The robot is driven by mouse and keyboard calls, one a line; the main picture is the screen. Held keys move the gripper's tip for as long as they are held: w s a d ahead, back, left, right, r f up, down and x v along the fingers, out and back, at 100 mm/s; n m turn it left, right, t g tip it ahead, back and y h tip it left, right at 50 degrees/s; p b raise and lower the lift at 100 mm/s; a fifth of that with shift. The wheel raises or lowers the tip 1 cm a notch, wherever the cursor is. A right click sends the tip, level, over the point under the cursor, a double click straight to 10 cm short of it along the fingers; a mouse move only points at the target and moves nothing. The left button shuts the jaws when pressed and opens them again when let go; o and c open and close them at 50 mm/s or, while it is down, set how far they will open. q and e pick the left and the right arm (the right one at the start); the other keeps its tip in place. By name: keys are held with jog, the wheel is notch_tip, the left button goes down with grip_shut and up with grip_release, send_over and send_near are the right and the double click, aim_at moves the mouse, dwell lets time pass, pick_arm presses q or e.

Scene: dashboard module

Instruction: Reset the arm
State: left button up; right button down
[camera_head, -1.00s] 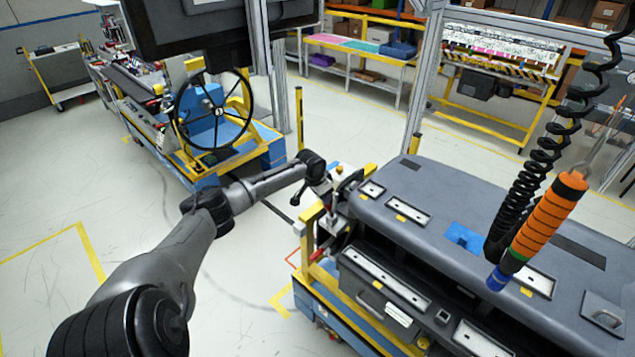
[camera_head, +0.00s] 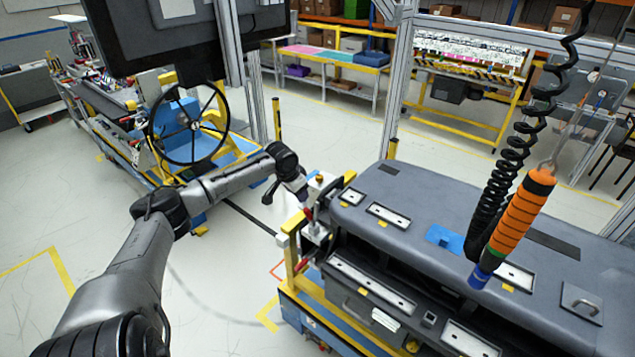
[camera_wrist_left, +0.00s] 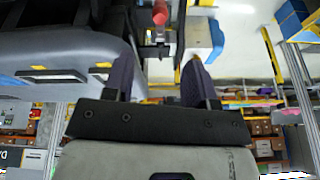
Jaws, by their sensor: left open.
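My left arm (camera_head: 150,225) comes in from the lower left of the head view and reaches to the left end of the dashboard module (camera_head: 440,195). My left gripper (camera_wrist_left: 160,78) shows in the left wrist view with its two dark fingers spread apart and nothing held between them. In the head view its small tip is by the upright bracket at the module's left end. I cannot tell whether it touches. A red-tipped part (camera_wrist_left: 160,14) lies beyond the fingers in the wrist view. My right gripper is not in view.
An orange hanging tool (camera_head: 513,225) on a black coiled cable hangs in front of the module. A yellow-and-blue cart frame (camera_head: 335,318) carries the module. A steering wheel (camera_head: 190,122) stands on another cart at the left. The floor between the carts is clear.

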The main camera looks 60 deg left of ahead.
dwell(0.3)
pick_arm(q)
jog(key=s+d+f+m+t+y+p, duration=0.15)
jog(key=d+m, duration=0.25)
jog(key=d, duration=1)
jog(key=s+d+m+t+y+p, duration=0.1)
jog(key=d+m+y, duration=0.15)
jog(key=d, duration=1.15)
jog(key=s+d+f+n+g+h+p, duration=0.1)
jog(key=s+d+h+p, duration=0.4)
jog(key=s+d, duration=1.3)
jog(key=d+f+g+p, duration=0.1)
jog(key=d+f, duration=0.1)
jog(key=d, duration=0.1)
jog(key=shift+s+d+n+h, duration=0.15)
jog(key=shift+d+n+h, duration=0.2)
jog(key=shift+d+h, duration=0.05)
